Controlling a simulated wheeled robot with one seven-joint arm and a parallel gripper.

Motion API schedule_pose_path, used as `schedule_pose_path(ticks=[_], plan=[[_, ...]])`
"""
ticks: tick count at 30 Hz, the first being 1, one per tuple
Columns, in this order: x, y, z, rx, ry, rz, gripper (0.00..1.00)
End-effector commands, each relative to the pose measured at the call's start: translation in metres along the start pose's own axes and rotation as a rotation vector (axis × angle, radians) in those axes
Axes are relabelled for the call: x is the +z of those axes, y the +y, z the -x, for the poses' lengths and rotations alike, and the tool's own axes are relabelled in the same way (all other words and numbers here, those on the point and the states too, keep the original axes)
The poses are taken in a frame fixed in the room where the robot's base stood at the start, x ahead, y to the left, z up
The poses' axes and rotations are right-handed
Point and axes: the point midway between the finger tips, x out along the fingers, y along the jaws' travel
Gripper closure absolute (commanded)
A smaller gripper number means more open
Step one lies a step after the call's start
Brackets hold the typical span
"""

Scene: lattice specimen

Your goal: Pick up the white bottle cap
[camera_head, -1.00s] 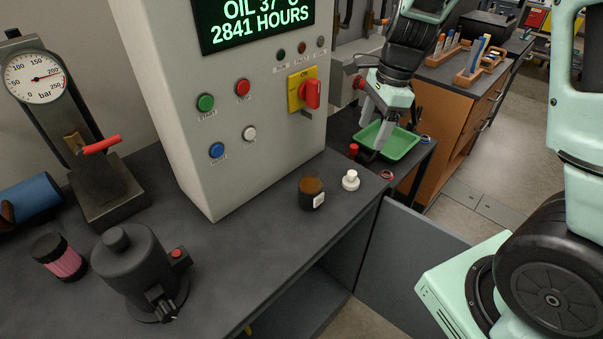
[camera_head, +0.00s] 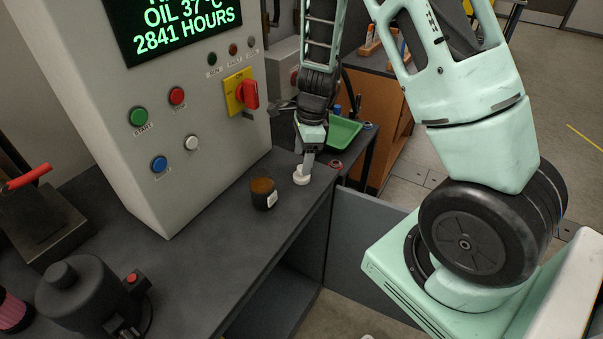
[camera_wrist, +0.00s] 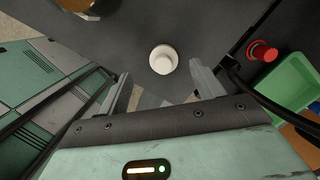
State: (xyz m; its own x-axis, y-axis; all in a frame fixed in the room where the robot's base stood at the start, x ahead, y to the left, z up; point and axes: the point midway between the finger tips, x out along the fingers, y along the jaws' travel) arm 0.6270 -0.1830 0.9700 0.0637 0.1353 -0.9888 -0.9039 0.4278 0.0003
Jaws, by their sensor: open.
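The white bottle cap (camera_head: 300,177) stands on the dark bench top near its right end, close to the front edge. It also shows in the wrist view (camera_wrist: 163,59), round and seen from above, a little beyond the fingertips and roughly midway between them. My gripper (camera_head: 307,163) is just above and behind the cap in the head view, and partly overlaps it there. In the wrist view my gripper (camera_wrist: 158,83) has its two fingers spread wide with nothing between them. Whether a finger touches the cap cannot be told.
The bench edge drops off in front.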

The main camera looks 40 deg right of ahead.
Motion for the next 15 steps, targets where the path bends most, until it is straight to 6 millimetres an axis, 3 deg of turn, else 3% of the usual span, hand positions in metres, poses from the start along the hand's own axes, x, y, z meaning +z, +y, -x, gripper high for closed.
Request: schedule_pose_path(ticks=[9, 15], plan=[[-0.005, -0.004, -0.041, 0.002, 0.001, -0.002, 0.33], [-0.005, -0.004, -0.052, 0.000, 0.000, -0.001, 0.33]])
